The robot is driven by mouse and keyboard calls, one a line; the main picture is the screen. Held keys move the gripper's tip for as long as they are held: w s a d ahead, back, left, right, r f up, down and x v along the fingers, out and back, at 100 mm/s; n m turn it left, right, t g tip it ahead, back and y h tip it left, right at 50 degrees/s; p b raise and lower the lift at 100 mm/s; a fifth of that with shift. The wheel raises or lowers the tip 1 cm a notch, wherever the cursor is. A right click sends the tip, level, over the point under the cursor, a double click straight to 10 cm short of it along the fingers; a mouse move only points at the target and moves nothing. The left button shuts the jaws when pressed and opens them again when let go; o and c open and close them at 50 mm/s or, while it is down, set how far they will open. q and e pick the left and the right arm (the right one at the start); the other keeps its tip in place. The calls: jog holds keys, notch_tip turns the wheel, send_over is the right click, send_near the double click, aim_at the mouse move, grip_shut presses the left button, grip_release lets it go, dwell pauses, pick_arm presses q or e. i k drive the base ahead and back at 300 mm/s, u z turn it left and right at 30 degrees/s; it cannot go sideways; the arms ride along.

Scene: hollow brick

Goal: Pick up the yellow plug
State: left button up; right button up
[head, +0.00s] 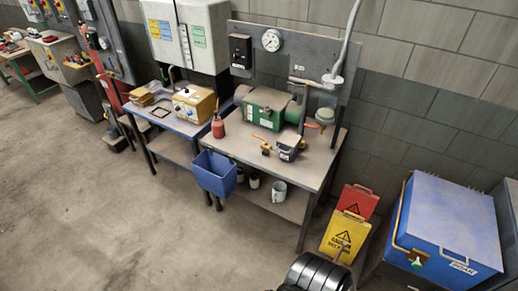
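A small yellow-and-black object (266,148), which looks like the yellow plug, lies on top of the workbench (240,146), near its front edge. It is too small in the head view to make out its prongs or exact shape. A dark box-like device (289,147) stands just to its right, and an orange stick-like piece lies just behind it. Neither of my grippers can be made out in the head view, and nothing is seen touching the yellow object.
A green machine (264,106) and a red bottle (218,127) stand on the bench. A blue bin (215,173) hangs at its front left. A yellow caution sign (344,237), a blue chest (440,222) and a black ribbed shape (318,272) are at lower right. Floor at left is clear.

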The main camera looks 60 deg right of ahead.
aim_at(302, 146)
jog(key=z, duration=0.55)
jog(key=k, duration=0.15)
jog(key=u, duration=0.8)
jog(key=i, duration=1.85)
jog(key=z, duration=1.45)
jog(key=i, duration=1.05)
jog(key=z, duration=2.05)
jog(key=i, duration=1.25)
jog(key=z, duration=0.6)
